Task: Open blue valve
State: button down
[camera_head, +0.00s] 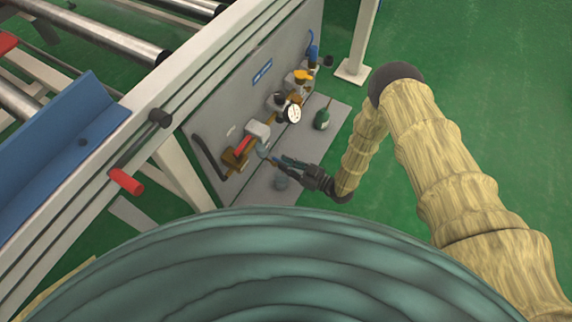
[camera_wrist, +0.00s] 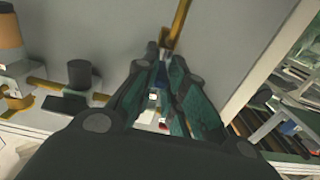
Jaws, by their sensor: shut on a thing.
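A grey upright panel (camera_head: 235,95) carries a row of valves and fittings. My gripper (camera_head: 270,158) reaches in from the right at the near, lower part of the panel, beside a brass fitting with a red handle (camera_head: 243,146). In the wrist view my gripper (camera_wrist: 160,65) has its teal fingers drawn together at the tips around a small blue part (camera_wrist: 160,76), which looks like the blue valve's handle. A brass pipe (camera_wrist: 181,20) rises just beyond it. The fingers hide most of the blue part, so its turn angle cannot be told.
A yellow valve (camera_head: 301,76), a round white gauge (camera_head: 293,113) and another blue fitting (camera_head: 312,53) sit farther along the panel. A small dark green bottle-like part (camera_head: 322,119) stands on the grey base plate (camera_head: 338,116). A roller frame is left; green floor lies open right.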

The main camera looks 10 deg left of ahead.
jog(key=c, duration=1.5)
grip_release()
jog(key=v, duration=1.2)
